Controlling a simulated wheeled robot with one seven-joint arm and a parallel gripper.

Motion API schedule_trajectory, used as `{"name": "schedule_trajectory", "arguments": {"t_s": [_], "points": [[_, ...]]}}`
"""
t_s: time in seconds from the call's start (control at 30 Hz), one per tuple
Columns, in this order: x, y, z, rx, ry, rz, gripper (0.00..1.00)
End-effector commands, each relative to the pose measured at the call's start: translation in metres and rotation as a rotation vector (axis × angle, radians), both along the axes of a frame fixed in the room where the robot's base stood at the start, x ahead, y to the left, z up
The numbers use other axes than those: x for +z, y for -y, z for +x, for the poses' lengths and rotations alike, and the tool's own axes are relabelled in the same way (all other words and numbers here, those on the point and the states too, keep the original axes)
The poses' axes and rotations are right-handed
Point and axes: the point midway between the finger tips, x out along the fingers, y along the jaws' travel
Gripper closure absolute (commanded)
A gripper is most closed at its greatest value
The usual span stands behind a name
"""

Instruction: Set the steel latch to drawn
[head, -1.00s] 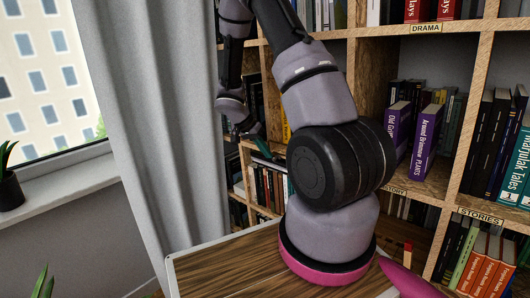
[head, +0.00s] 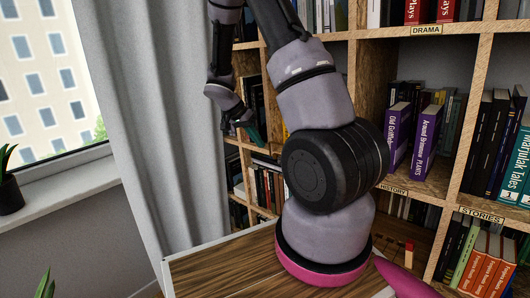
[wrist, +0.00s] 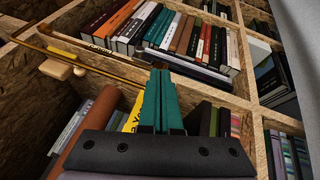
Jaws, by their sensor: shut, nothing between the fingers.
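My gripper (wrist: 160,100) shows in the wrist view with its two teal fingers pressed together and nothing between them. It points toward the bookshelf, over a compartment of books. In the head view my gripper (head: 254,133) is small, near the shelf left of centre, and partly lost against the books. A thin brass-coloured bar (wrist: 105,73) with a pale wooden knob (wrist: 56,69) crosses the shelf front at the left of the wrist view, apart from the fingers.
The chipboard bookshelf (wrist: 258,70) holds several rows of books. A yellow book (wrist: 133,115) and a brown roll-shaped object (wrist: 88,132) sit close left of the fingers. A grey curtain (head: 150,130) hangs left of my arm. A wooden tabletop (head: 222,272) lies below.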

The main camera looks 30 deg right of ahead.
Motion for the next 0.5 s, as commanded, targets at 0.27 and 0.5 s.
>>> {"name": "schedule_trajectory", "arguments": {"t_s": [0.27, 0.5], "points": [[0.042, -0.026, 0.007, 0.004, 0.001, 0.001, 1.0], [0.051, -0.032, 0.008, 0.002, -0.002, 0.001, 1.0]]}}
